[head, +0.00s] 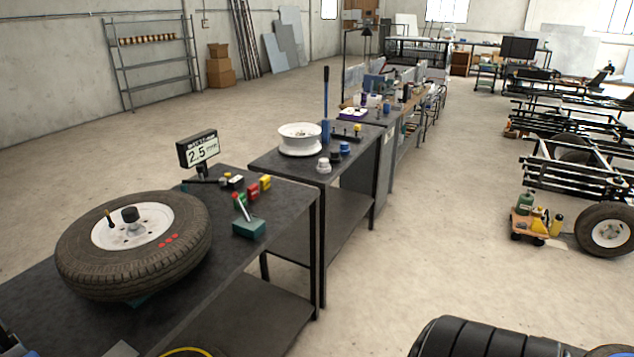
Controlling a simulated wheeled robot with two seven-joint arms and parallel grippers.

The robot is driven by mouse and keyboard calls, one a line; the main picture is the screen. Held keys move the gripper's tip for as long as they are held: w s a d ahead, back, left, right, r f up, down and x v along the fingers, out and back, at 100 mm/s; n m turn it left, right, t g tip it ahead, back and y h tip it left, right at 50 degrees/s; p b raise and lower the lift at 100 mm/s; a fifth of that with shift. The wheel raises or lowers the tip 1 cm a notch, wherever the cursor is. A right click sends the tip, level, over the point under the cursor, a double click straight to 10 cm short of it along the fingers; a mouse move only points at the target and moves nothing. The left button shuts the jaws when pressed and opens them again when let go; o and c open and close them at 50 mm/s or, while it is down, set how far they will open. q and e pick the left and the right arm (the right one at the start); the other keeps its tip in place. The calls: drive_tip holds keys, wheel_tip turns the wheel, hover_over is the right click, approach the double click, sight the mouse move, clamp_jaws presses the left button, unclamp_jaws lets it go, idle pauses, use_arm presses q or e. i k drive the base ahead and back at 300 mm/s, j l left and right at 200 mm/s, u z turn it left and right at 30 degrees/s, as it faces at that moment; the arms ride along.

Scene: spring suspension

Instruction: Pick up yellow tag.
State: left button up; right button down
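A small yellow tag-like piece (265,182) stands near the back right of the near dark workbench (285,207). It is the rightmost of a short row, with a red piece (252,191) and a green-and-red piece (239,201) beside it. It is too small to tell whether it is a tag for certain. Neither of my grippers shows in the head view.
A tire on a white rim (78,243) lies flat on the near bench. A display reading 2.5 (203,150) and a teal block with a lever (249,229) stand close to the row. A second bench holds a white rim (300,147).

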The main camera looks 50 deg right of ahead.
sight(264, 184)
drive_tip(key=z, duration=1.35)
drive_tip(key=i, duration=0.1)
